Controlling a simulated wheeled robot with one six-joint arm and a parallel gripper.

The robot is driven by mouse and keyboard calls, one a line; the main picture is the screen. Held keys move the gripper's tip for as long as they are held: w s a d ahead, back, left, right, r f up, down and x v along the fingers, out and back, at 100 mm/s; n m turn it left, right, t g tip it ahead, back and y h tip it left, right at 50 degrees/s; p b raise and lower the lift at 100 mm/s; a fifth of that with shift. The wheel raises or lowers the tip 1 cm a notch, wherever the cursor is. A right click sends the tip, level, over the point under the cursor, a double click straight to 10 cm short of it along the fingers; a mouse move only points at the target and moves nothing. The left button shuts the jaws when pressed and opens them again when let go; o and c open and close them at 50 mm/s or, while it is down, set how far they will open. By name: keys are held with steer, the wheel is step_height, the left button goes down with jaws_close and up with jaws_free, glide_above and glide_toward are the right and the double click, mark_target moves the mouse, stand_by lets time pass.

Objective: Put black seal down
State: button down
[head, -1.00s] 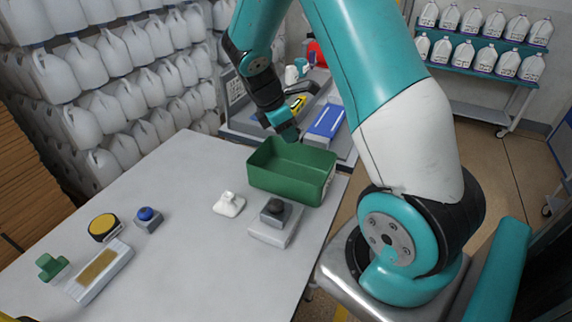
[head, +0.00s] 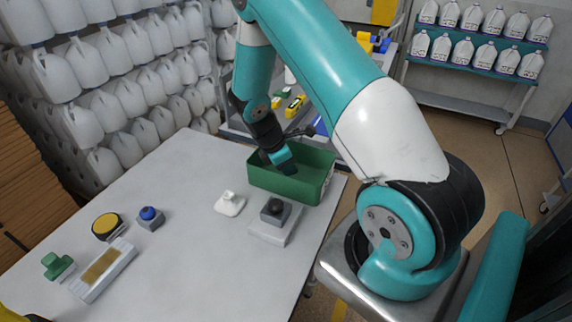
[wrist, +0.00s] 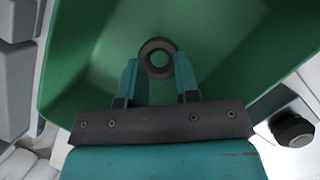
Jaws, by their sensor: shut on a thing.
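The black seal (wrist: 159,45), a small dark ring, sits between the fingertips of my gripper (wrist: 159,78) in the wrist view. My gripper is shut on it. The green bin (wrist: 85,75) lies beneath and around it, with its plain floor showing through the ring. In the head view my gripper (head: 287,168) is down inside the open green bin (head: 300,188), near its back left part. The seal is hidden there. I cannot tell whether the seal touches the bin floor.
A grey block with a black knob (head: 275,210) and a white piece (head: 230,203) stand in front of the bin. Further left are a blue button (head: 150,216), a yellow round pad (head: 106,226), a green piece (head: 57,265) and a white tray (head: 88,286). The table's middle is clear.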

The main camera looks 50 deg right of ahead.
steer(key=shift+s+a+f+b, duration=0.1)
steer(key=shift+f+b, duration=0.2)
steer(key=shift+f, duration=0.35)
steer(key=c, duration=0.8)
jaws_free()
steer(key=shift+s+f, duration=0.1)
steer(key=shift+c, duration=0.2)
steer(key=d+b+v, duration=0.1)
steer(key=b+v, duration=0.1)
steer(key=v, duration=1.1)
steer(key=s+a+r+m+t+y, duration=0.1)
steer(key=s+a+r+y, duration=0.2)
steer(key=a, duration=0.4)
steer(key=s+a+r+m+t+y, duration=0.1)
steer(key=s+a+r+m, duration=0.1)
steer(key=a+r, duration=0.5)
steer(key=s+a+r+m+y, duration=0.1)
steer(key=s+a+r+y, duration=0.1)
steer(key=s+a, duration=0.4)
steer(key=s+a+r+m+y, duration=0.1)
steer(key=s+a+r+y, duration=0.1)
steer(key=s+a, duration=0.5)
steer(key=s+r, duration=0.1)
steer(key=s, duration=0.2)
steer(key=shift+r+m, duration=0.3)
steer(key=shift+m, duration=0.1)
steer(key=shift+a, duration=0.1)
